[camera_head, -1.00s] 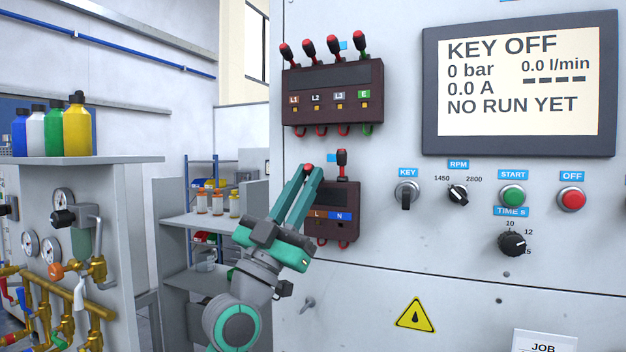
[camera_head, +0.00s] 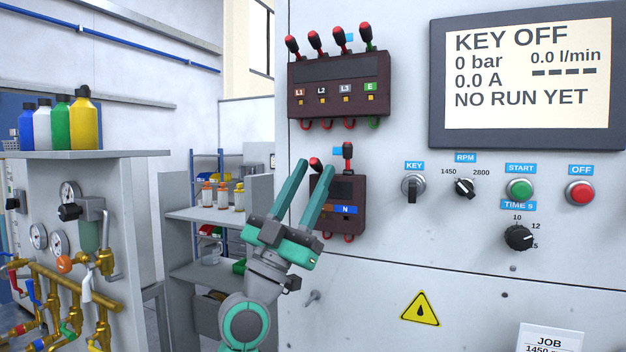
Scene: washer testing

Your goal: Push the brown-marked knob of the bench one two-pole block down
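The two-pole block (camera_head: 352,190) is a dark brown box on the grey panel, below the larger block. Its right knob (camera_head: 348,151), above the blue N mark (camera_head: 346,210), stands up, black with a red base. The red and black top of its left knob (camera_head: 315,164), on the brown-marked side, shows between my fingertips; its lower part is hidden. My gripper (camera_head: 315,167) is open, with teal fingers pointing up in front of the block's left side. The right finger covers part of the block and most of the brown mark. I cannot tell whether a finger touches the knob.
The larger block (camera_head: 337,72) above has several upright knobs. To the right are the key switch (camera_head: 413,187), the dials, the start button (camera_head: 520,189) and the off button (camera_head: 580,192). A shelf with bottles (camera_head: 222,196) and a pipework bench (camera_head: 140,200) stand left.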

